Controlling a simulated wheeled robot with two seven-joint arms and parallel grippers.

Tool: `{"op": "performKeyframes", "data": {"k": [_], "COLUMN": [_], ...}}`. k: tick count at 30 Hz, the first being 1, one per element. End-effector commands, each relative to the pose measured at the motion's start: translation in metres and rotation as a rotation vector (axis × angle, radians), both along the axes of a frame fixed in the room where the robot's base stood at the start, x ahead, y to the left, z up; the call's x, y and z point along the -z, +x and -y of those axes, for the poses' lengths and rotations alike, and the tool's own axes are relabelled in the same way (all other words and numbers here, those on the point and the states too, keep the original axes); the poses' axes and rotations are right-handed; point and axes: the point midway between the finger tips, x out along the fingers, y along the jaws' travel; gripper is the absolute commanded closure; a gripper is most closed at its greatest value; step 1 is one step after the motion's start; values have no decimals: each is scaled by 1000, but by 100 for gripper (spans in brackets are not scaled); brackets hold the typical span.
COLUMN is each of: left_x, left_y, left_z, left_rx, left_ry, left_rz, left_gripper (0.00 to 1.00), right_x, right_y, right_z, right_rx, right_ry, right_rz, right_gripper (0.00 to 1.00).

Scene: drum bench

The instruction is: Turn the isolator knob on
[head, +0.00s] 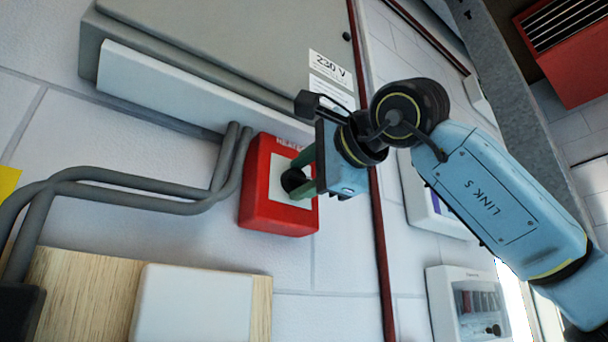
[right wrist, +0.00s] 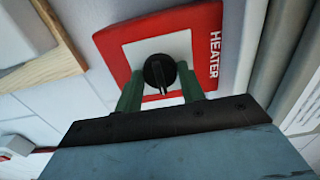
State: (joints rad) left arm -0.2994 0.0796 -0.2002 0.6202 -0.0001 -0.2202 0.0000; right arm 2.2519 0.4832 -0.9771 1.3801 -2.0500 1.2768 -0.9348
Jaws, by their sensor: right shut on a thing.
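The isolator is a red box (head: 262,214) with a white square face, fixed to the white wall. In the right wrist view the red box (right wrist: 118,47) carries the word HEATER. Its knob is a round black one (head: 291,180), also seen in the right wrist view (right wrist: 159,72) with a ridge across it. My right gripper (head: 303,176) reaches in from the right, its green fingers on either side of the knob and shut on it. The fingers partly hide the knob in the head view. My left gripper is not in view.
Grey conduits (head: 150,200) run along the wall left of the red box. A grey cabinet (head: 230,45) marked 230 V is above it. A wooden board (head: 95,290) with a white panel (head: 195,305) is below. A dark red vertical strip (head: 383,255) is to the right.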

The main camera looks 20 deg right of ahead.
Motion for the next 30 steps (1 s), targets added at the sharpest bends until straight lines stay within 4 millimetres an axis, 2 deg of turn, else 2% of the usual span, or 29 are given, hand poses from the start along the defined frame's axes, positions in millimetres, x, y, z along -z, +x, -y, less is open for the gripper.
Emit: {"op": "performKeyframes", "data": {"k": [10,11,15,25,30], "left_x": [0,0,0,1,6], "left_y": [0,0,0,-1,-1], "left_z": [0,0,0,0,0], "left_rx": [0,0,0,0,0], "left_ry": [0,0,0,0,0], "left_rz": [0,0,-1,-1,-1], "left_gripper": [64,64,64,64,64], "right_x": [0,0,0,0,0], "right_y": [0,0,0,-2,-22], "right_z": [0,0,0,1,8], "right_rx": [0,0,0,0,0], "right_ry": [2,2,2,1,1], "right_rz": [-1,-1,-1,1,4], "right_gripper": [84,58,40,39,39]}}
